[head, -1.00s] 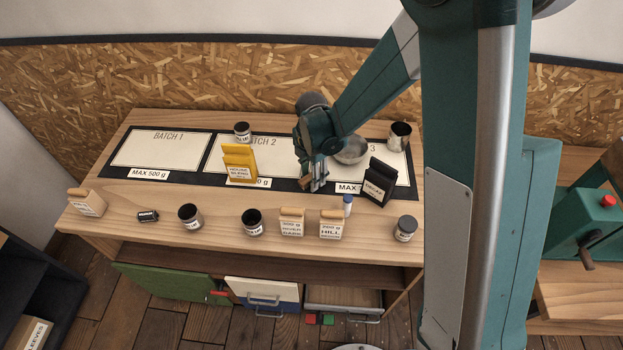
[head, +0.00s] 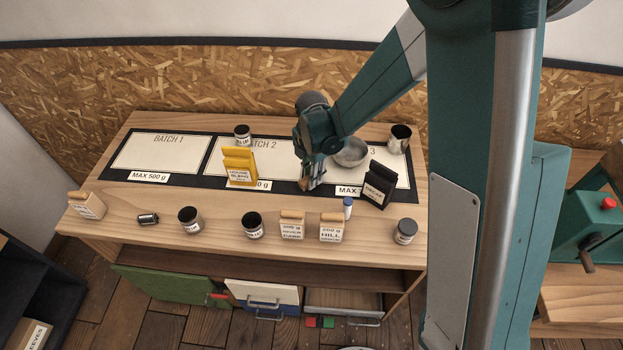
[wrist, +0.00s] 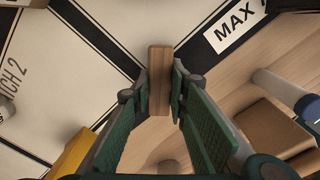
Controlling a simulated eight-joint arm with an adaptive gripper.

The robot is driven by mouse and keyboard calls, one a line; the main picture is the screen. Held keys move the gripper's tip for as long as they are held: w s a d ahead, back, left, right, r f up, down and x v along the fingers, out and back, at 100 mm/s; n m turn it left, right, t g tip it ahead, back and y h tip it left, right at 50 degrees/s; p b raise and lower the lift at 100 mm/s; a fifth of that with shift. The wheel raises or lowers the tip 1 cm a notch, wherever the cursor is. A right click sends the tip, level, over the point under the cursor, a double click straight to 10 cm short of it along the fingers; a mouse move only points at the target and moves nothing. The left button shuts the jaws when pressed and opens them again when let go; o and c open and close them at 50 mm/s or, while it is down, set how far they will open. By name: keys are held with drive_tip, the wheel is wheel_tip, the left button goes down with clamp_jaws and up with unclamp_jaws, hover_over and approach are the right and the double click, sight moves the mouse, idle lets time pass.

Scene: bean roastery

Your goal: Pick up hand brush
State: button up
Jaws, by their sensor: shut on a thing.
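The hand brush, as far as it shows, is a narrow wooden block (wrist: 160,80) between my fingers in the wrist view. Its bristles are hidden. In the head view a small brown part of the brush (head: 318,180) shows at the fingertips. My gripper (head: 313,182) points down over the dark mat border between the Batch 2 and Batch 3 panels. In the wrist view its green pads stand on both sides of the block and are shut on it. I cannot tell whether the brush touches the mat.
A yellow bag (head: 240,165) stands left of my gripper, and a black bag (head: 378,184) stands to its right. A metal bowl (head: 351,152) sits close behind. Wooden-topped packets (head: 292,225) and a blue-capped tube (head: 347,208) stand in front. The left panel (head: 160,150) is clear.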

drive_tip(key=shift+r, duration=4.4)
